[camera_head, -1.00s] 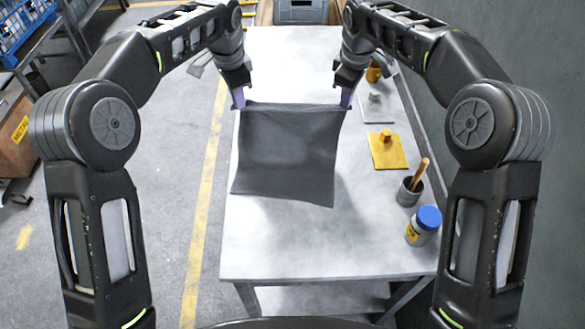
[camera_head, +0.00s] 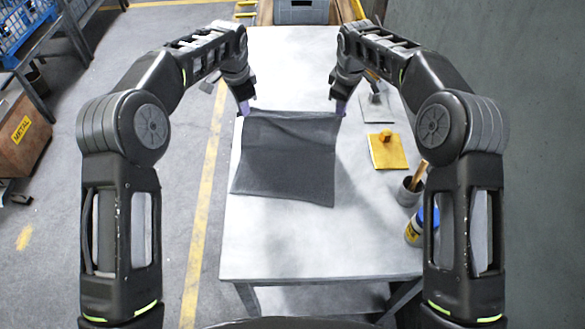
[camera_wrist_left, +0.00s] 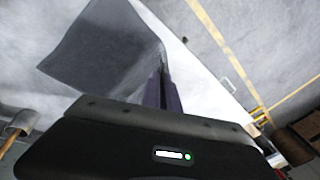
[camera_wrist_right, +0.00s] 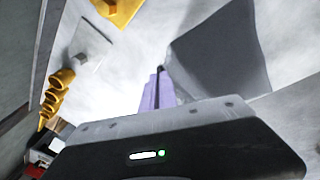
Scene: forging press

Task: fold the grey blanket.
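The grey blanket (camera_head: 285,165) lies on the white table, with its far edge gathered in a shallow crease between my two grippers. My left gripper (camera_head: 243,110) is at its far left corner. In the left wrist view, the left fingers (camera_wrist_left: 160,88) are together with the corner of the blanket (camera_wrist_left: 105,48) between them. My right gripper (camera_head: 340,109) is at the far right corner. In the right wrist view, the right fingers (camera_wrist_right: 158,90) are together on the other corner of the blanket (camera_wrist_right: 222,48). The near edge lies flat.
Along the right side of the table (camera_head: 285,250) are a yellow plate with a knob (camera_head: 388,152), a grey plate (camera_head: 378,107), a cup with a wooden handle (camera_head: 408,192) and a blue-lidded jar (camera_head: 414,232), partly behind my right arm. The table is bare beyond and in front of the blanket.

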